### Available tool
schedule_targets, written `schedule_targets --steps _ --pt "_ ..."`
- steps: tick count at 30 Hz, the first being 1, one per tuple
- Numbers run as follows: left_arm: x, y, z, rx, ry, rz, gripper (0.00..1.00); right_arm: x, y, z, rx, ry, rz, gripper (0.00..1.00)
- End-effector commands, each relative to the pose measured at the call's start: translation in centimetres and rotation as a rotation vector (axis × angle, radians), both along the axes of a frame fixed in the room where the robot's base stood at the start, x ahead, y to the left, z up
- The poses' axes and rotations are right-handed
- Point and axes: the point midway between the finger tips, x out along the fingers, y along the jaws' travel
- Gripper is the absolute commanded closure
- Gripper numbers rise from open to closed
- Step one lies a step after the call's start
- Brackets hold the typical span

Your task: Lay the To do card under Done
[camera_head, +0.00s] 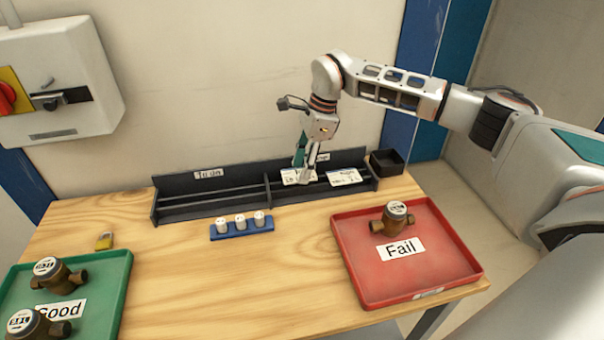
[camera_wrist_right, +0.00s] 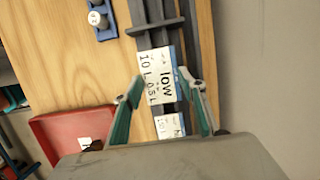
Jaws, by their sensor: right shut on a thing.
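A dark two-part card rack (camera_head: 215,203) stands along the back of the table. Its left part bears the label "To do" (camera_head: 209,174) and looks empty. The right part's label (camera_head: 323,156) is mostly hidden behind my gripper. My right gripper (camera_head: 305,172) is at the rack's right part, shut on a white card (camera_head: 292,177). In the right wrist view this card (camera_wrist_right: 157,76) reads "low" and "10 L" between the fingertips. A second white card (camera_head: 345,177) lies to its right in the same part and also shows in the wrist view (camera_wrist_right: 168,126). My left gripper is out of view.
A red "Fail" tray (camera_head: 375,284) with one brass meter (camera_head: 393,218) is front right. A green "Good" tray (camera_head: 105,297) with meters is front left. A blue block with white pieces (camera_head: 241,228), a yellow padlock (camera_head: 104,241) and a black box (camera_head: 386,163) stand near the rack.

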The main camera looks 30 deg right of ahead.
Motion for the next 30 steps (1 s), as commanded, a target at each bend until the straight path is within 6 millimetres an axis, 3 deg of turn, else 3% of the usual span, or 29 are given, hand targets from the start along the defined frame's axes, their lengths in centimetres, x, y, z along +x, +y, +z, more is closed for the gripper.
schedule_targets --steps 3,6,17,18,19,30 --pt "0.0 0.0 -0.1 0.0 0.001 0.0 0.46 -0.1 0.0 -2.0 0.0 0.005 -0.001 0.7" --pt "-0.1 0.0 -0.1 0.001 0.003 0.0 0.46 0.0 0.0 -2.9 0.001 0.002 0.0 0.7" --pt "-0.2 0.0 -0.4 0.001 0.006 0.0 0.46 0.0 0.0 -3.2 -0.001 0.001 -0.001 0.7" --pt "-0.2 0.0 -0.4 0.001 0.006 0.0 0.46 0.0 0.0 -3.2 -0.001 0.001 -0.001 0.54" --pt "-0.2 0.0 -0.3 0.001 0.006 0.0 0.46 0.0 0.0 -3.2 0.0 0.001 -0.001 0.52" --pt "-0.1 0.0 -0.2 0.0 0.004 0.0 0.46 0.0 0.0 -2.8 0.0 0.0 0.0 0.52"
